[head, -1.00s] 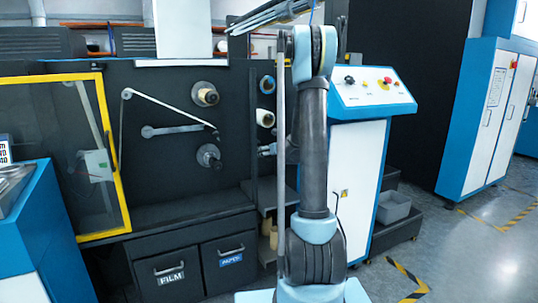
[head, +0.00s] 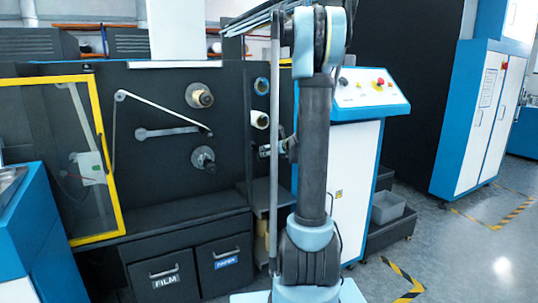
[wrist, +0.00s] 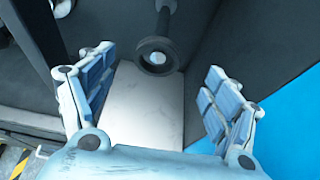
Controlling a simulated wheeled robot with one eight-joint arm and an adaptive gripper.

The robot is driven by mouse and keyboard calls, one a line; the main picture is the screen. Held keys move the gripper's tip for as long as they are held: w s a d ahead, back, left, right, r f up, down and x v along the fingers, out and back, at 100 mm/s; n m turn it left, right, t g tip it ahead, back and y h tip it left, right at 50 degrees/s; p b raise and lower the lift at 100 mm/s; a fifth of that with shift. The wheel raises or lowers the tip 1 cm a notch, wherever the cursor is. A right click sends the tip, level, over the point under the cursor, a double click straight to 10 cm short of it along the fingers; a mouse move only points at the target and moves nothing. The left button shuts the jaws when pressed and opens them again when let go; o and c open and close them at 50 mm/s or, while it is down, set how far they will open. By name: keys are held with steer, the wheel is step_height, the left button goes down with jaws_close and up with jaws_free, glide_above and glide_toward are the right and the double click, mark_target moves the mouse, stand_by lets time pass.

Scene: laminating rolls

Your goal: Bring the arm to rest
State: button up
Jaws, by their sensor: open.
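My gripper (wrist: 157,98) is open and empty in the wrist view, its two blue-padded fingers spread wide at left and right. Between and beyond them are a pale metal plate (wrist: 148,112) and a dark ring (wrist: 157,55) on a shaft; neither is held. In the head view my arm (head: 313,150) stands upright in front of the machine, with its upper links folded over at the top edge. I cannot make out the gripper in that view.
The dark laminating machine (head: 60,140) with spindles and a yellow-framed door (head: 105,170) stands behind and left. A control console (head: 365,95) is close behind my arm on the right. A grey bin (head: 387,207) sits low beside it. Open floor (head: 470,255) lies at right.

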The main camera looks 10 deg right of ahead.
steer(key=s+a+f+n+g, duration=0.1)
steer(key=s+a+n+g, duration=0.25)
steer(key=s+n, duration=0.7)
steer(key=s+a+f+n+g, duration=0.2)
steer(key=s+a+n, duration=0.35)
steer(key=s, duration=0.85)
steer(key=s+d+f+n+g+h, duration=0.2)
steer(key=s+d+f+n, duration=0.1)
steer(key=s+n, duration=0.5)
steer(key=s+d+f+n+g+h, duration=0.2)
steer(key=s+f+n, duration=0.3)
steer(key=s, duration=1)
steer(key=d+n+g, duration=0.1)
steer(key=n, duration=0.2)
steer(key=shift+f+n, duration=0.3)
steer(key=shift+f, duration=0.1)
